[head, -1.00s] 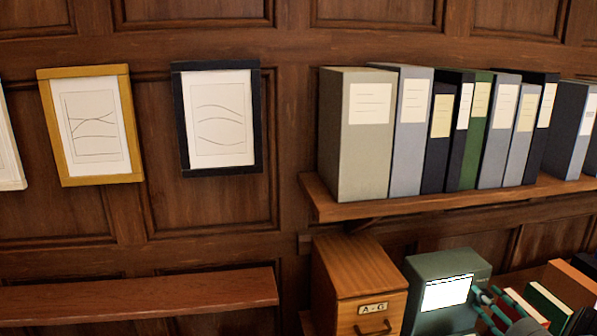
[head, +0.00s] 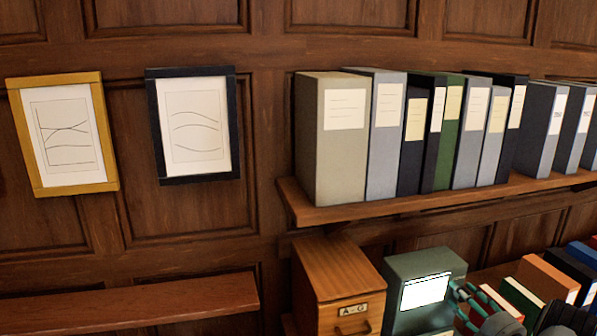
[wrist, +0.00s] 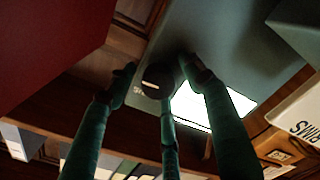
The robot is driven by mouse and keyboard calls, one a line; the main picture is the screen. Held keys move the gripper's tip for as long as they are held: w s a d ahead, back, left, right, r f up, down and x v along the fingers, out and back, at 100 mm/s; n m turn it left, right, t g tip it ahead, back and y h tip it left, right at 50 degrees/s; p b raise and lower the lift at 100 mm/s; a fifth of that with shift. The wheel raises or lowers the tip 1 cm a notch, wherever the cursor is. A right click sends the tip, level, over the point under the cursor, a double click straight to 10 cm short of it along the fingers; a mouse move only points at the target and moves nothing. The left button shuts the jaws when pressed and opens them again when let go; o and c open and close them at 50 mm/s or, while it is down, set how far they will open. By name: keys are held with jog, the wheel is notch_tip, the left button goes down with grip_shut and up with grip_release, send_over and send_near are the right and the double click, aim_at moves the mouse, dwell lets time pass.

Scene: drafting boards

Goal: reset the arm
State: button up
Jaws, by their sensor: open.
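My gripper (head: 468,298) shows at the lower right of the head view, with teal fingers and a dark wrist partly cut off by the bottom edge. In the wrist view my gripper (wrist: 158,78) has its teal fingers spread apart, with nothing held between them. The fingers are in front of a grey-green box (head: 400,268) with a bright white panel. That box also fills the upper middle of the wrist view (wrist: 225,40). Whether the fingertips touch it I cannot tell.
A wooden drawer box (head: 335,270) marked A-G stands left of the green box. Above runs a shelf (head: 330,212) with several binders. Several coloured books, including an orange one (head: 545,278), stand at the right. A bare ledge (head: 120,305) is at lower left.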

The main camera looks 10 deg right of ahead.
jog(key=n+b, duration=0.2)
jog(key=f+n+b, duration=0.1)
jog(key=n+b, duration=0.1)
jog(key=shift+s+d+n, duration=0.2)
jog(key=shift+n, duration=0.1)
jog(key=n+b, duration=0.3)
jog(key=b, duration=0.1)
jog(key=n+b, duration=0.4)
jog(key=b, duration=0.2)
jog(key=n+b, duration=0.4)
jog(key=b, duration=0.3)
jog(key=shift+n, duration=0.4)
jog(key=r+m+p, duration=0.1)
jog(key=p, duration=0.2)
jog(key=shift+a+r+p, duration=0.1)
jog(key=shift+r+p, duration=0.25)
jog(key=shift+r, duration=0.05)
jog(key=m+p, duration=0.5)
jog(key=m, duration=0.1)
jog(key=shift+p, duration=0.3)
jog(key=m+p, duration=0.3)
jog(key=m, duration=0.1)
jog(key=shift+f+m+p, duration=0.15)
jog(key=shift+m+p, duration=0.15)
jog(key=shift+m, duration=0.1)
jog(key=s, duration=0.1)
jog(key=s+b, duration=0.2)
jog(key=shift+s+d+f+m, duration=0.15)
jog(key=shift+d+f+m, duration=0.15)
jog(key=shift+d+m, duration=0.1)
